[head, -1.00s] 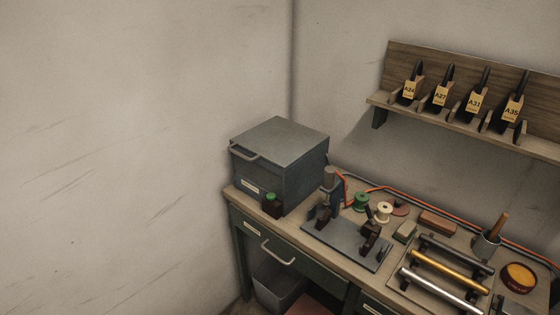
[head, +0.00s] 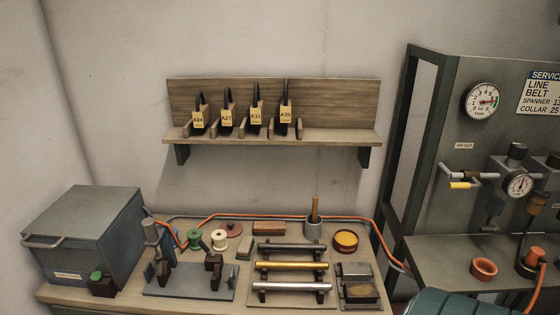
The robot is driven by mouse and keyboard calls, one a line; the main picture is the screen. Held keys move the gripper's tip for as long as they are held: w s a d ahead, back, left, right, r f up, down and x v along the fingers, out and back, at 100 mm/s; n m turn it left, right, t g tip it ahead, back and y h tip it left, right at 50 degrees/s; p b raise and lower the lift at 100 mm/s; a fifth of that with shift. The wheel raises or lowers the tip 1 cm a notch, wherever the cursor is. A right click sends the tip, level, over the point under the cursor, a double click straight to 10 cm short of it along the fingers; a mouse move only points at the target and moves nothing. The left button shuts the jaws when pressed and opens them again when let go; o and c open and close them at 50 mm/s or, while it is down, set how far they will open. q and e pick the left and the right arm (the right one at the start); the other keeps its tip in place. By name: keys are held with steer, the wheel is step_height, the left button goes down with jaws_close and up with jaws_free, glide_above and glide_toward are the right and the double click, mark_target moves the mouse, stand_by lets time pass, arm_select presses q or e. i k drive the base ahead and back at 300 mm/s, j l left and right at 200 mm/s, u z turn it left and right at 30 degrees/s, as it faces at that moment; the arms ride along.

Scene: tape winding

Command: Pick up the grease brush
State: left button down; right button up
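A brush with a wooden handle (head: 315,208) stands upright in a grey metal cup (head: 313,229) at the back of the workbench, right of centre. Its bristle end is hidden inside the cup. A round tin with a yellow-brown top and red side (head: 345,241) sits just right of the cup. Neither of my grippers shows in the head view.
A rack of black, grey and brass bars (head: 291,266) lies in front of the cup. An orange hose (head: 271,216) runs along the bench back. A shelf with yellow-tagged tools (head: 270,137) hangs above. A grey metal box (head: 87,235) stands left, a gauge panel (head: 490,130) right.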

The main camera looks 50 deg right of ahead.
mark_target(314, 208)
steer(key=z, duration=1.75)
